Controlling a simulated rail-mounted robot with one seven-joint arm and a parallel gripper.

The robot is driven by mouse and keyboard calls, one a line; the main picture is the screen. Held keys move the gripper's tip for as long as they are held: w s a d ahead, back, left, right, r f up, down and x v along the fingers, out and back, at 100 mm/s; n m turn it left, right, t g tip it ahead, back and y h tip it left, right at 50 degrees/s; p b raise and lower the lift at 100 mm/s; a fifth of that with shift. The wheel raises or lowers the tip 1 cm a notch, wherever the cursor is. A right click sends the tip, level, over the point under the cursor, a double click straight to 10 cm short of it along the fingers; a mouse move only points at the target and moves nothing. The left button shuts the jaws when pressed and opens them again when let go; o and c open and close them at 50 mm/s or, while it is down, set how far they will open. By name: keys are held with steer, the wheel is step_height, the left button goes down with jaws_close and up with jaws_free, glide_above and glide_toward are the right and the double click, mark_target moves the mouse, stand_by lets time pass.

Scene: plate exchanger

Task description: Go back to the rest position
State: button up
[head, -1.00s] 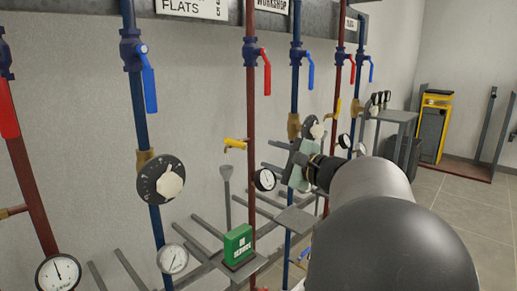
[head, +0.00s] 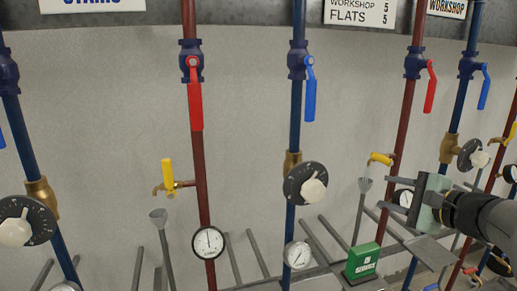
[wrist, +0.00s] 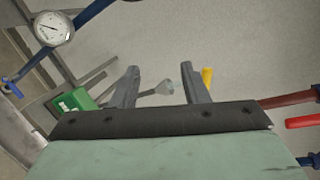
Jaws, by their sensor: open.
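The same funnel appears to be the one left of my gripper in the head view.
Red and blue pipes carry lever valves, such as a red lever (head: 195,93) and a blue lever (head: 310,88). Black dials (head: 305,184), gauges (head: 208,243) and a yellow tap (head: 168,175) stick out. Grey bars (head: 320,240) project below.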

steer(key=s+a+r+n+g+y+p, duration=0.1)
steer(key=s+a+n+g+p, duration=0.1)
steer(key=a+n+g+p, duration=0.3)
steer(key=s+a+r+g+p, duration=0.1)
steer(key=s+a+p, duration=0.1)
steer(key=a, duration=0.5)
steer(key=s+a+n+g+h+p, duration=0.3)
steer(key=s+n+p, duration=0.3)
steer(key=s+p, duration=0.2)
steer(key=s+a+r+n+g+h+p, duration=0.1)
steer(key=s+a+n+g+h+p, duration=0.2)
steer(key=s+n+p, duration=0.4)
steer(key=shift+s+a+g+h+p, duration=0.45)
steer(key=shift+s+g+p, duration=0.4)
steer(key=shift+s, duration=0.3)
